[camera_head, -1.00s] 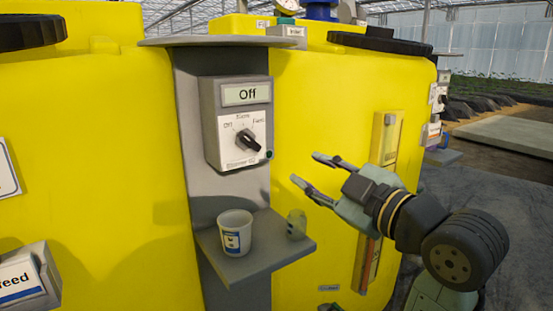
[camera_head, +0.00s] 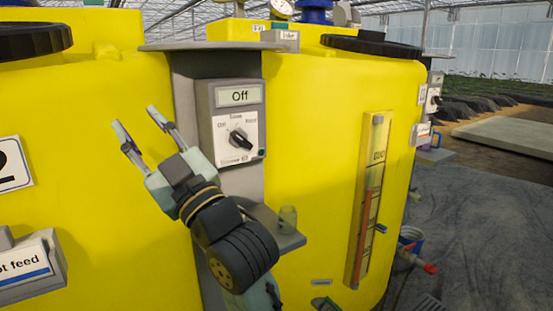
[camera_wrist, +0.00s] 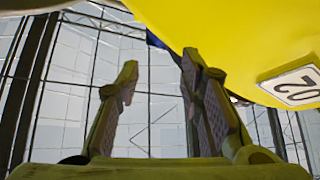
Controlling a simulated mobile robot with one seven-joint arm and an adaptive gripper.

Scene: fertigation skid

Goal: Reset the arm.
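My gripper (camera_head: 138,130) is open and empty in the head view. It is raised in front of the left yellow tank (camera_head: 90,90), with its fingers pointing up and to the left. In the wrist view my gripper (camera_wrist: 158,95) shows two spread fingers with nothing between them. My forearm covers part of the small shelf below the control box (camera_head: 232,123). The box's display reads "Off", and its black knob (camera_head: 240,140) is to the right of my gripper.
A yellow level gauge (camera_head: 370,200) stands on the right tank (camera_head: 310,110). A label box (camera_head: 30,270) juts out at lower left. Open floor lies at right.

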